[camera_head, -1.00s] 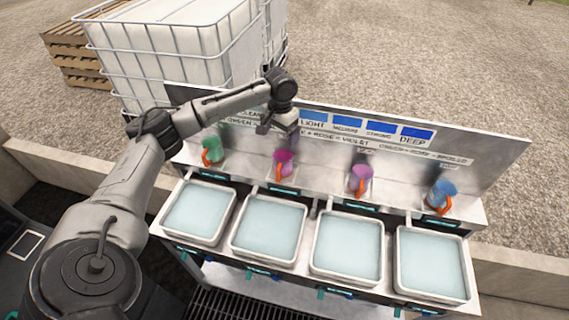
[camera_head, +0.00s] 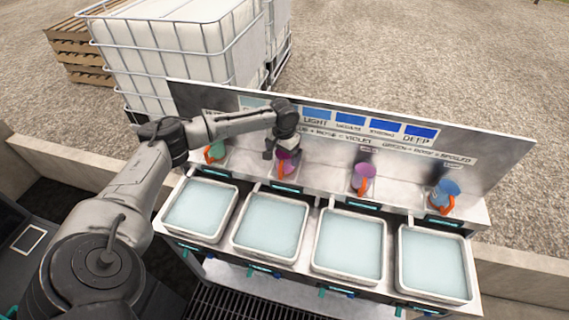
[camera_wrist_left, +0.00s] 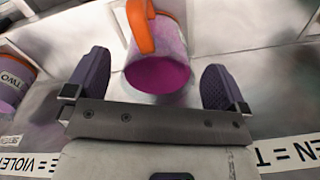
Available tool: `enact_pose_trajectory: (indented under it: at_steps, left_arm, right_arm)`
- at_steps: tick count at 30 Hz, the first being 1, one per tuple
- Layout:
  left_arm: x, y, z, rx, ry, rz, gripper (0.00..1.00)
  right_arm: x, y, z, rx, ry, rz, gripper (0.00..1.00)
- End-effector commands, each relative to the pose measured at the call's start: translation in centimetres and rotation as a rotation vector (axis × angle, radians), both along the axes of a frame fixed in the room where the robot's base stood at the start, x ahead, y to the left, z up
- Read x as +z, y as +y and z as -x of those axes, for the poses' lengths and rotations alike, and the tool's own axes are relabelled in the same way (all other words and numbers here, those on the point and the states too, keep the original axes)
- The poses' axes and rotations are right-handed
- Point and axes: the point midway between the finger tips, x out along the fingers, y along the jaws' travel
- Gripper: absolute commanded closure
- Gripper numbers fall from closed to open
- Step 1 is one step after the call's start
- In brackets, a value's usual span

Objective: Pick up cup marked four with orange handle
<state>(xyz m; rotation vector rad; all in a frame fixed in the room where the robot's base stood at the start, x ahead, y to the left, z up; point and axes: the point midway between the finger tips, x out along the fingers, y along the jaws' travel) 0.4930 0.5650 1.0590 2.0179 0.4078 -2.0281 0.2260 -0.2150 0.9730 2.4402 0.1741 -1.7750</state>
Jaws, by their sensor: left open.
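My left gripper (camera_head: 282,154) is open over the magenta cup (camera_head: 288,168), second from the left on the shelf. In the left wrist view this cup (camera_wrist_left: 158,55) has an orange handle and magenta inside, and lies between the two spread fingers (camera_wrist_left: 156,82), with gaps on both sides. No number shows on it. A violet cup (camera_head: 363,178) stands third; in the left wrist view a cup at the left edge (camera_wrist_left: 12,82) reads TWO. A green cup (camera_head: 215,150) stands at far left, partly behind my arm, and a blue cup (camera_head: 443,194) at far right. Which is marked four cannot be read.
An upright sign panel (camera_head: 480,150) with blue swatches stands close behind the cups. Several pale liquid-filled trays (camera_head: 232,250) line the front below the shelf. A caged white tank (camera_head: 165,50) and wooden pallets (camera_head: 75,55) stand behind at left.

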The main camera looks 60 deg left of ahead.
Motion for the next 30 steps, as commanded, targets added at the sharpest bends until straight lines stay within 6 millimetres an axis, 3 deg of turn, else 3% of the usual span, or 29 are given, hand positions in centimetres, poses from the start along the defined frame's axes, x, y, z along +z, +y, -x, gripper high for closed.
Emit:
enact_pose_trajectory:
  at_steps: [6, 16, 30]
  left_arm:
    - [-2.3, 0.1, 0.0, 0.001, 0.0, -0.001, 0.0]
    - [-2.8, 0.1, 0.0, 0.0, -0.001, -0.001, 0.0]
    - [-2.8, 0.1, 0.0, 0.0, -0.001, -0.001, 0.44]
  right_arm:
    - [0.0, -0.1, 0.0, 0.001, 0.0, 0.002, 0.64]
    - [-0.1, -0.3, 0.0, 0.007, -0.001, 0.011, 0.64]
    - [-0.1, -0.2, 0.0, 0.004, 0.0, 0.007, 0.64]
